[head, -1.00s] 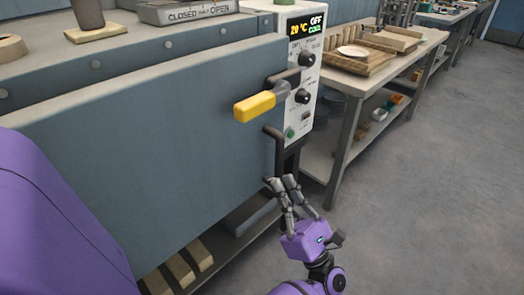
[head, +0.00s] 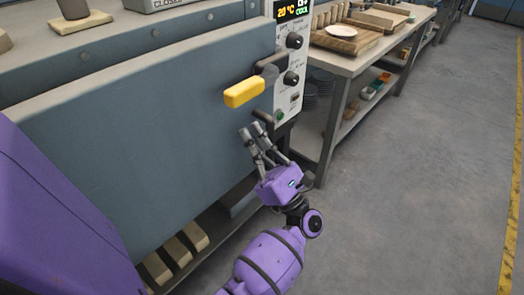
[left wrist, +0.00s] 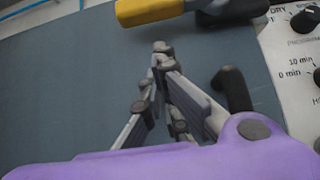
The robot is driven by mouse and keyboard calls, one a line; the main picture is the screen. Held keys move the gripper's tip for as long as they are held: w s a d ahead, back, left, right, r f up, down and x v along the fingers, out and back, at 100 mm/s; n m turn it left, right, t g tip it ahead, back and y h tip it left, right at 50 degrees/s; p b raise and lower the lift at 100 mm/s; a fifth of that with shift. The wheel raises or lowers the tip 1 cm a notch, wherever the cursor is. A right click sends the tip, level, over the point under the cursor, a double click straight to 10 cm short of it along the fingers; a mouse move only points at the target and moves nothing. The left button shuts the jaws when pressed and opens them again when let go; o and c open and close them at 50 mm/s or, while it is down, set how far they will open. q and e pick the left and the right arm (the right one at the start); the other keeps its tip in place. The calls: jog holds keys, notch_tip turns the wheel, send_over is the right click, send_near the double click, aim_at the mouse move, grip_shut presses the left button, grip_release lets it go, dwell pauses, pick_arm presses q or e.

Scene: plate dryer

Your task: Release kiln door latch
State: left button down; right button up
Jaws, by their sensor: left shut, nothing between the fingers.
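The kiln door (head: 150,140) is a large blue-grey panel. Its latch has a yellow handle (head: 244,92) that points left from a dark pivot at the door's right edge. The yellow handle also shows at the top of the left wrist view (left wrist: 150,10). My left gripper (head: 248,130) is just below the yellow handle, in front of the door, with its fingers together and empty. In the left wrist view its fingertips (left wrist: 162,48) are apart from the handle. My right gripper is not in view.
A black door pull (left wrist: 234,90) is just right of my fingers. The control panel (head: 287,70) with knobs reads 20 °C. A wooden bench (head: 340,65) with boards and a plate stands to the right. Open floor (head: 420,180) lies front right. Pale blocks (head: 178,250) lie under the door.

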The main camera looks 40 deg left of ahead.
pick_arm(q)
jog(key=r, duration=0.1)
jog(key=r+p, duration=0.1)
jog(key=r, duration=0.2)
jog(key=shift+a+r+p, duration=0.3)
jog(key=shift+a+r, duration=0.05)
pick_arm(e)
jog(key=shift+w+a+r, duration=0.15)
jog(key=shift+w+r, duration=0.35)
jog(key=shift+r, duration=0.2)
pick_arm(q)
jog(key=shift+t, duration=0.3)
